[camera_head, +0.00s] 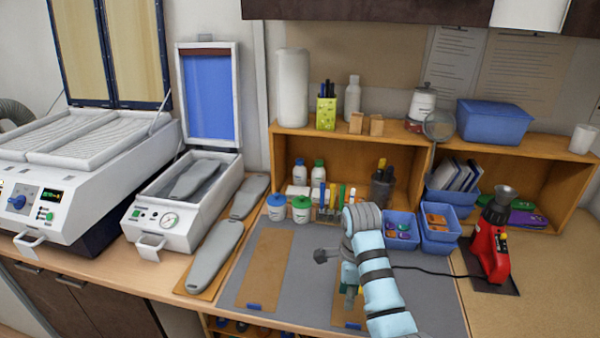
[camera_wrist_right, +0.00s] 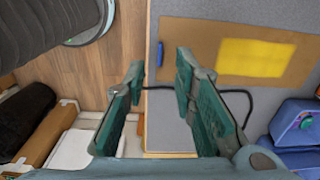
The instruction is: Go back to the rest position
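My right arm reaches in from the lower right of the head view. Its gripper (camera_head: 350,296) hangs over the grey mat (camera_head: 300,300), partly hidden by my wrist. In the right wrist view, the two teal fingers (camera_wrist_right: 160,72) stand apart with nothing between them. A brown board (camera_wrist_right: 220,45) with a yellow rectangle (camera_wrist_right: 257,57) on it lies beyond the fingers, to the right. My left gripper is in neither view.
Another brown board (camera_head: 264,265) lies left on the mat. Grey insole forms (camera_head: 216,255) lie beside the white press (camera_head: 180,215). Blue bins (camera_head: 400,230) and a red device (camera_head: 490,245) with a black cable stand right. Wooden shelves (camera_head: 335,150) line the back.

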